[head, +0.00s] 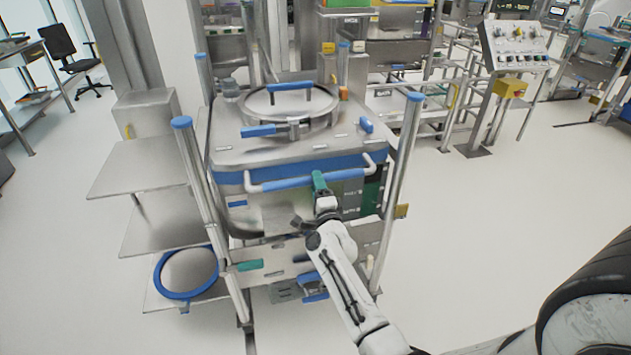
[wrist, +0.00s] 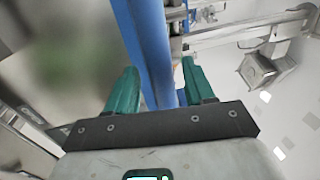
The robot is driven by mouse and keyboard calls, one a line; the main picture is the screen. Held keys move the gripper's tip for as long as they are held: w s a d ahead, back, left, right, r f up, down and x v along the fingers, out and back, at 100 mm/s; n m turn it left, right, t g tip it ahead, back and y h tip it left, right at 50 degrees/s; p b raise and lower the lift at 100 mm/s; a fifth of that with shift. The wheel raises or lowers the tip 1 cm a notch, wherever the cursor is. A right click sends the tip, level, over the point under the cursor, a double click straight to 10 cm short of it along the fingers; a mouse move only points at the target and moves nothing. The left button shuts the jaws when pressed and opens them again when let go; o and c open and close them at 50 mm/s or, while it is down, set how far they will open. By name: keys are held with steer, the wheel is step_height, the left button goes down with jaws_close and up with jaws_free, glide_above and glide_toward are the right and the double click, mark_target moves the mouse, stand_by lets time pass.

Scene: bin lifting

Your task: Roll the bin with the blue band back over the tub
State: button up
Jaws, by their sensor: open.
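The steel bin with the blue band (head: 230,178) stands upright inside a frame of steel posts in the middle of the head view. A round clamped lid tops it. A blue grip bar (head: 280,185) runs across its front. My gripper (head: 319,181) is at the right part of this bar. In the wrist view the green fingers of my gripper (wrist: 158,82) are apart, with the blue bar (wrist: 155,50) running between them. Whether a finger touches the bar I cannot tell. I cannot clearly make out a tub; the area under the bin is partly hidden by my arm.
Steel shelves (head: 140,172) stand left of the frame, with a blue-rimmed round lid (head: 187,272) low down. A control console (head: 515,45) stands at the back right. A rail (head: 249,340) lies in the floor in front. The floor (head: 480,220) to the right is clear.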

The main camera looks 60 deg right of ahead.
steer(key=shift+x, duration=1.2)
steer(key=shift+c, duration=0.3)
jaws_close()
